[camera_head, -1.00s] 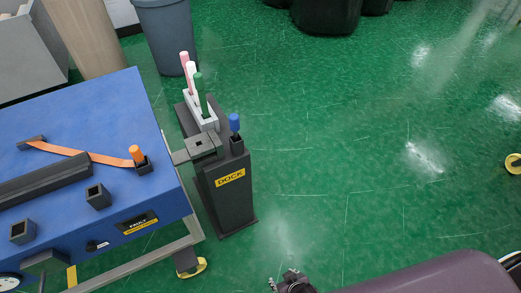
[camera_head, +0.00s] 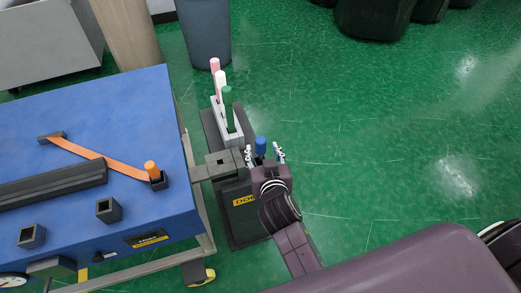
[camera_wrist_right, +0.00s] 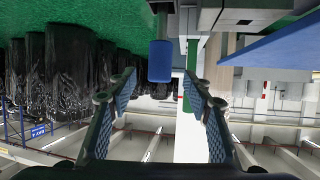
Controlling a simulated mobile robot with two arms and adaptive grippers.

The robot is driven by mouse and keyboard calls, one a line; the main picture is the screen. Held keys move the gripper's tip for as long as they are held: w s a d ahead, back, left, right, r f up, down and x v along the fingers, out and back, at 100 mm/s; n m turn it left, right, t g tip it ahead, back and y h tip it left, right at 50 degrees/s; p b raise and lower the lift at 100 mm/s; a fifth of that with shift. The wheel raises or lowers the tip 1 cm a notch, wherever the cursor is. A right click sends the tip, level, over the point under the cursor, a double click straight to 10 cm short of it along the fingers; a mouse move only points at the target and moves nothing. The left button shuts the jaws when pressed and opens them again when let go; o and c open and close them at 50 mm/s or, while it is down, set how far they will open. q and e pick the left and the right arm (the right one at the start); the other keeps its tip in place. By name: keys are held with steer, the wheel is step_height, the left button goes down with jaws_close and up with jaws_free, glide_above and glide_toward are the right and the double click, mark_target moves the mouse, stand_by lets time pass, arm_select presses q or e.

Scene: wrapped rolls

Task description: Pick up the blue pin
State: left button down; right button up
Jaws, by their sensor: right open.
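The blue pin (camera_head: 261,145) stands upright in a socket on the dark dock post (camera_head: 238,228), at the right of the blue-topped cart. My right gripper (camera_head: 264,154) is at the dock, with its fingertips on either side of the pin in the head view. I see no contact between finger and pin. The pin's socket is partly hidden by the gripper. My left gripper is not in view.
An orange pin (camera_head: 151,169) sits in a socket on the blue cart (camera_head: 95,125). Green floor to the right is clear.

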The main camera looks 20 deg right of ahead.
mark_target(262, 146)
steer(key=x, duration=0.4)
steer(key=shift+f, duration=0.1)
steer(key=shift+w+d+f, duration=0.1)
steer(key=shift+w+f, duration=0.05)
steer(key=shift+w, duration=0.25)
steer(key=shift+w+f, duration=0.15)
steer(key=shift+w, duration=0.05)
steer(key=shift+c, duration=0.4)
steer(key=c, duration=0.5)
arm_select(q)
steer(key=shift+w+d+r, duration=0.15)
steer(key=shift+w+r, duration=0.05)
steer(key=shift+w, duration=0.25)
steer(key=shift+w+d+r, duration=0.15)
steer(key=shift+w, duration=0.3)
arm_select(e)
jaws_close()
